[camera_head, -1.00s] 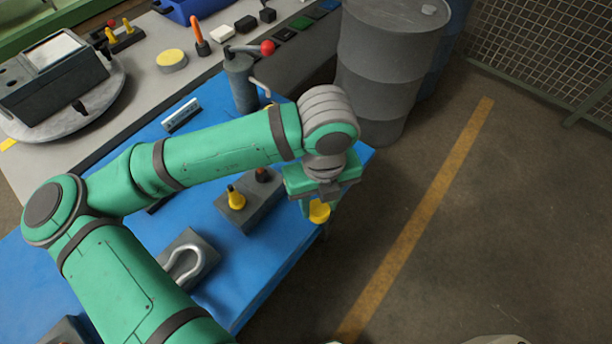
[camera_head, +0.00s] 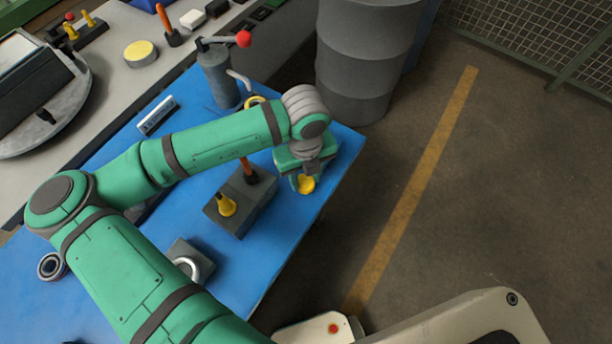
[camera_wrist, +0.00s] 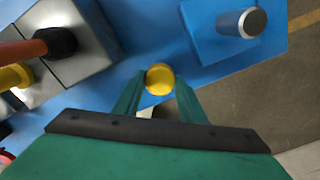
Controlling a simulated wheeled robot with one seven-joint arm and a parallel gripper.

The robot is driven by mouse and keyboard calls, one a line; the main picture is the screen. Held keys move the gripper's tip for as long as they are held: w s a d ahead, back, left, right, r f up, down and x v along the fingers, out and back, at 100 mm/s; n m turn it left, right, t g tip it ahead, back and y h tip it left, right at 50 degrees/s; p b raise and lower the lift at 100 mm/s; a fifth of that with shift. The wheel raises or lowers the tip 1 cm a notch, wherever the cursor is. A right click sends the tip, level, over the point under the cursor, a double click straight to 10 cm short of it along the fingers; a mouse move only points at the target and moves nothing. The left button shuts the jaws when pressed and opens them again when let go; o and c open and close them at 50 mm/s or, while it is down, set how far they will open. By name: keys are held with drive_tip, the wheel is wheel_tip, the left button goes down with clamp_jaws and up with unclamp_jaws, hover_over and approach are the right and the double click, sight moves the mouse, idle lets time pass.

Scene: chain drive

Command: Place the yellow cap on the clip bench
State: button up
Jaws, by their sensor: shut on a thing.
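The yellow cap (camera_head: 306,184) is held between the fingertips of my gripper (camera_head: 302,178). The wrist view shows it as a small round yellow disc (camera_wrist: 159,79) between two green fingers (camera_wrist: 158,90). My gripper is over the right part of a blue-topped bench (camera_head: 290,215), near its edge. No label shows which surface is the clip bench. I cannot tell whether the cap touches the blue top. In the wrist view, a blue block with a silver pin (camera_wrist: 235,24) is beyond the cap to the right.
A grey block (camera_head: 238,218) with a yellow cone and an orange-handled tool stands left of my gripper. Another grey block (camera_head: 187,255) bears a silver loop. A grey post with a red-knobbed lever (camera_head: 217,75) and a drum (camera_head: 362,60) are behind. Blue top is bare in front.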

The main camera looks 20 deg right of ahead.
sight(306, 183)
drive_tip(key=shift+f, duration=0.6)
drive_tip(key=shift+s+f, duration=0.1)
drive_tip(key=shift+s, duration=0.2)
drive_tip(key=shift+f, duration=0.15)
drive_tip(key=o, duration=1)
drive_tip(key=shift+o, duration=0.2)
drive_tip(key=shift+w+r, duration=0.1)
drive_tip(key=shift+r, duration=0.45)
wheel_tip(306, 183, up, 11)
drive_tip(key=shift+r, duration=0.15)
